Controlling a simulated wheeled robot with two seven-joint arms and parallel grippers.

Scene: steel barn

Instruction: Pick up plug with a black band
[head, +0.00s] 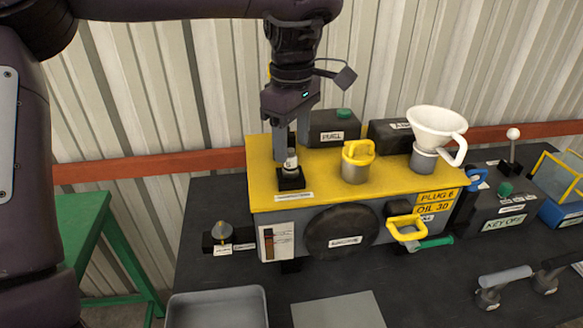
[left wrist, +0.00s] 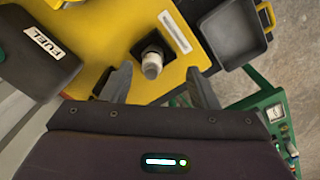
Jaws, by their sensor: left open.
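The plug (head: 291,162) is a small white piece with dark marking, standing upright in a black square socket (head: 291,181) on the yellow top of the engine box (head: 320,197). In the left wrist view the plug (left wrist: 152,65) shows a pale body beside the black socket. My left gripper (head: 289,162) points down over it, its fingers open on either side of the plug. In the left wrist view the fingers (left wrist: 160,85) are apart, with the plug between and just beyond their tips. I cannot tell whether they touch it. My right gripper is not in view.
A yellow-handled cap (head: 357,162) and a white funnel (head: 437,125) stand right of the plug. The black fuel tank (head: 333,127) is close behind. A grey tray (head: 216,308) and a flat grey plate (head: 338,311) lie in front on the dark bench.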

